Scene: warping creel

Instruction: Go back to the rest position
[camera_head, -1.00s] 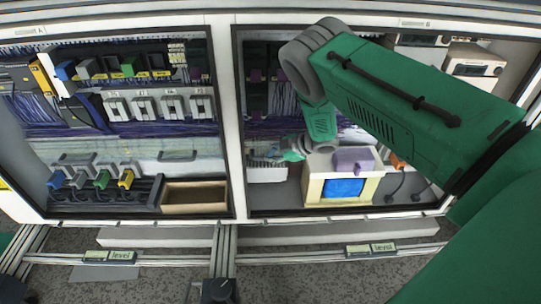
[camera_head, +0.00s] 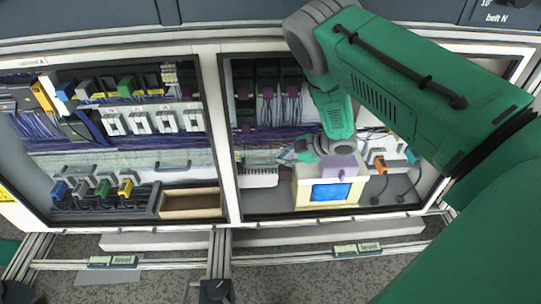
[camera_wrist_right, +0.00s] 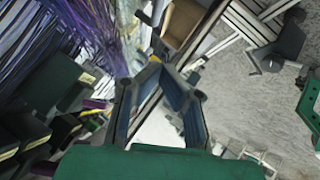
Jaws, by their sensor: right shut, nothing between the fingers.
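My green right arm (camera_head: 410,75) reaches in from the right over the right-hand cabinet bay. My right gripper (camera_head: 284,156) is small and partly blurred in the head view, just left of and above the cream box with a blue screen (camera_head: 330,192). In the right wrist view my right gripper (camera_wrist_right: 155,64) has its fingertips together with nothing between them. Whether it touches the box cannot be told. My left gripper is in neither view.
A wooden tray (camera_head: 190,213) and several coloured plugs (camera_head: 95,188) lie in the left bay. A white frame post (camera_head: 224,150) divides the bays. Purple cables (camera_head: 290,132) hang behind my gripper. An orange connector (camera_head: 380,166) lies right of the box.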

